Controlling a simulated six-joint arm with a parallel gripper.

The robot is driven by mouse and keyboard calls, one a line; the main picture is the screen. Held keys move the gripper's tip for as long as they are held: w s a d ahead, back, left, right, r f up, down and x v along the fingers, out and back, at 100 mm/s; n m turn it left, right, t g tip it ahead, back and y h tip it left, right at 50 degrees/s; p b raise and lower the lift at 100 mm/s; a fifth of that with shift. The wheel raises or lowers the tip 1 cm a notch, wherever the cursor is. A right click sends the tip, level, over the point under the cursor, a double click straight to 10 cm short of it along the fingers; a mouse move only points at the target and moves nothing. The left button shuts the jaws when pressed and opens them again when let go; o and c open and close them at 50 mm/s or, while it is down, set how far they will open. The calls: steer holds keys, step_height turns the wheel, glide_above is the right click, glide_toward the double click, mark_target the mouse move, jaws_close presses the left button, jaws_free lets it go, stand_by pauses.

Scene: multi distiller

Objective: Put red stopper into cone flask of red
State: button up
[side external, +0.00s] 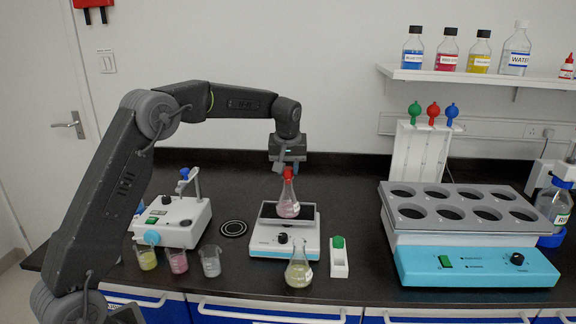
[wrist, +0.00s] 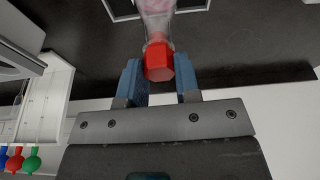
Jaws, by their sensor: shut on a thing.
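A cone flask with pink-red liquid (side external: 288,205) appears to stand upright on the dark plate of a white balance. The red stopper (side external: 288,173) is at the top of its neck, upright and in line with it. How deep it sits in the mouth is too small to tell. My gripper (side external: 287,166) is directly above the flask, shut on the red stopper. In the wrist view the stopper (wrist: 159,62) is between the blue fingertips (wrist: 158,78), and the flask neck (wrist: 157,28) lies just beyond it.
A second flask with yellowish liquid (side external: 299,270) and a holder with a green stopper (side external: 339,258) stand in front. Several small beakers (side external: 178,259) and a stirrer (side external: 172,221) are at left. A blue-white bath with holes (side external: 470,262) is at right.

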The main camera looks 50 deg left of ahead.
steer(key=shift+f, duration=0.1)
steer(key=o, duration=1)
steer(key=shift+c, duration=0.2)
steer(key=v, duration=1.3)
steer(key=shift+r, duration=0.4)
